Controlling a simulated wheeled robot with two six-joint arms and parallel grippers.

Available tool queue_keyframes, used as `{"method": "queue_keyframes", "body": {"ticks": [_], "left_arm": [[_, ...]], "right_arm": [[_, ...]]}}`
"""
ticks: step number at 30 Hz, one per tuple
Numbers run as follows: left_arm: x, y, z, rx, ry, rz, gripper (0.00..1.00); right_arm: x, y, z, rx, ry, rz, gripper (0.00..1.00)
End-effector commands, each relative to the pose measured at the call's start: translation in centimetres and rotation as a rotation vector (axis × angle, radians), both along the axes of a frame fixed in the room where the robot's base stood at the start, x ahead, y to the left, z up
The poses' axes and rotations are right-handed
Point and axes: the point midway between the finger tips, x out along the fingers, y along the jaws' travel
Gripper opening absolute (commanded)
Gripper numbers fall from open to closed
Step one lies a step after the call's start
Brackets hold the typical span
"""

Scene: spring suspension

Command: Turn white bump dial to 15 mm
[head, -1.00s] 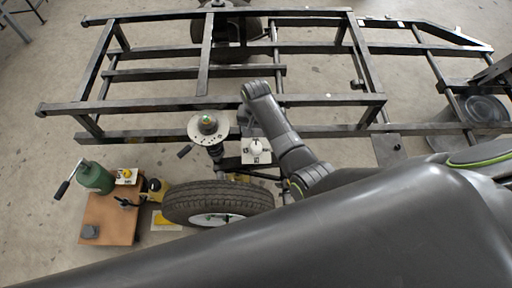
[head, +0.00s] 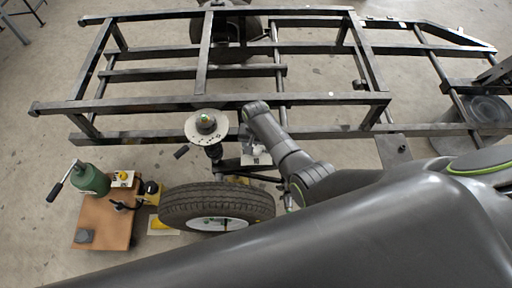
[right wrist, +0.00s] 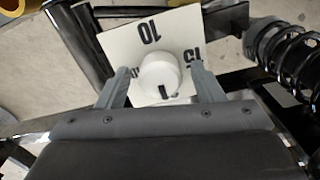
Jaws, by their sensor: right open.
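The white bump dial (right wrist: 158,72) is a round white knob on a square white plate (right wrist: 118,42) in the right wrist view. The plate reads "10" at the far side and "15" at the right, partly hidden. A short black mark on the knob faces my palm, away from the "10". My right gripper (right wrist: 160,76) is open, with one finger on each side of the knob and a visible gap at the left. I cannot tell whether the right finger touches. In the head view the plate (head: 258,160) is partly covered by my right arm. My left gripper is not in view.
A coil spring (right wrist: 292,60) stands to the right of the plate in the wrist view.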

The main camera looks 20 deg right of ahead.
Motion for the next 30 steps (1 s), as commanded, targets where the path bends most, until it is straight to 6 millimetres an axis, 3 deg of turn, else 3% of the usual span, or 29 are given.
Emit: {"method": "queue_keyframes", "body": {"ticks": [13,24,30], "left_arm": [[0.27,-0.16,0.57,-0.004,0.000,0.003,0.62],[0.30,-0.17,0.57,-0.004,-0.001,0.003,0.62],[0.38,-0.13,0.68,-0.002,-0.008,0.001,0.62]], "right_arm": [[0.00,-0.03,-0.50,0.000,0.000,0.000,0.61],[-0.02,-0.04,-0.50,-0.001,0.000,0.000,0.16],[-0.01,-0.04,-0.43,-0.001,0.000,0.016,0.16]]}}
